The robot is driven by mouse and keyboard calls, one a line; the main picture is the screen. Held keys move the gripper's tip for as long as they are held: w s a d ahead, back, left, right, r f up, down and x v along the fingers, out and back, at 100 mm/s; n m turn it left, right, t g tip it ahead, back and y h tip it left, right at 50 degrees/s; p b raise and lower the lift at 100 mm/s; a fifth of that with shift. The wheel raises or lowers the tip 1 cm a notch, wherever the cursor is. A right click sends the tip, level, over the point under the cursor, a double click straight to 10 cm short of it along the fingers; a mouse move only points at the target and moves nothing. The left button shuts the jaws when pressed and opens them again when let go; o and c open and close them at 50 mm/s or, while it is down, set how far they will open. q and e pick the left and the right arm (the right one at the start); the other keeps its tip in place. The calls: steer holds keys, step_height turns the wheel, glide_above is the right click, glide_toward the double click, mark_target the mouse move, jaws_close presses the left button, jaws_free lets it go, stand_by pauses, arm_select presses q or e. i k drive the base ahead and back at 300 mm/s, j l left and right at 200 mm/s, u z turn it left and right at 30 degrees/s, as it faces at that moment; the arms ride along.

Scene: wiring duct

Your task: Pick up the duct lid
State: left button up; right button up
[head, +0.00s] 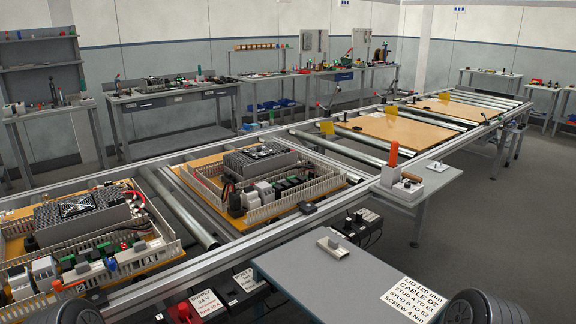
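A small pale, narrow piece (332,247) with a raised block on it lies near the far left edge of the grey table (330,285); it may be the duct lid, but it is too small to be sure. Slotted wiring ducts (296,212) run around the equipment on two wooden boards on the conveyor. Neither of my grippers is in view; dark ribbed parts at the bottom edge seem to be my arms.
A roller conveyor (200,218) runs from front left to back right, with bare wooden panels (398,125) farther along. A small side table (415,190) holds a box with an orange-topped item. The grey table is otherwise mostly clear. Workbenches line the back wall.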

mark_target(332, 247)
steer(key=j+u, duration=0.1)
steer(key=u, duration=1.15)
steer(key=z, duration=1.7)
steer(key=i+l, duration=0.15)
steer(key=l, duration=0.25)
steer(key=i+l+u, duration=0.1)
steer(key=l, duration=0.25)
steer(key=i+l+u, duration=0.1)
steer(key=i+l, duration=0.15)
steer(key=i+l+u, duration=0.1)
steer(key=l, duration=0.35)
steer(key=i+l+u, duration=0.1)
steer(key=i+l, duration=0.15)
steer(key=l, duration=0.15)
steer(key=i+l+u, duration=0.1)
steer(key=l, duration=0.3)
steer(key=i+l+u, duration=0.1)
steer(key=l, duration=0.3)
steer(key=i+l+u, duration=0.1)
steer(key=l, duration=0.3)
steer(key=i+l+u, duration=0.1)
steer(key=l, duration=0.35)
steer(key=l+u, duration=0.25)
steer(key=l, duration=1.3)
